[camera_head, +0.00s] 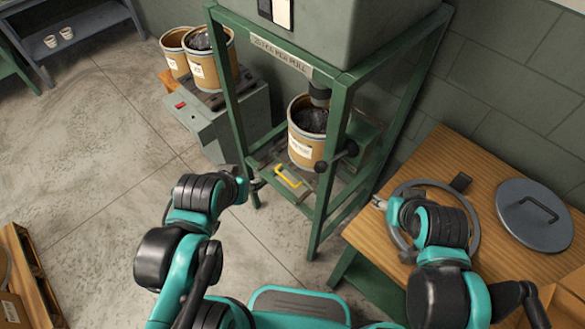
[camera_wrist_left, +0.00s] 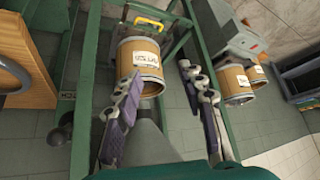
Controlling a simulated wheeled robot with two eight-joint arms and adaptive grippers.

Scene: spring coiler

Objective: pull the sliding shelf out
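The sliding shelf (camera_head: 305,190) sits low inside the green frame (camera_head: 335,150), with a yellow handle (camera_head: 288,177) on its front. A tan drum (camera_head: 301,150) with a white label and dark contents stands in the frame above it. In the left wrist view the handle (camera_wrist_left: 149,22) shows at the top, beyond the drum (camera_wrist_left: 140,62). My left gripper (camera_head: 254,184) is just left of the handle, apart from it. Its fingers (camera_wrist_left: 159,73) are spread and empty. My right gripper (camera_head: 378,202) is over the wooden table's left edge; its fingers are too small to judge.
Two drums (camera_head: 211,60) stand on a grey unit (camera_head: 225,115) left of the frame. The wooden table (camera_head: 440,165) at right holds a ring (camera_head: 478,225) and a round lid (camera_head: 535,232).

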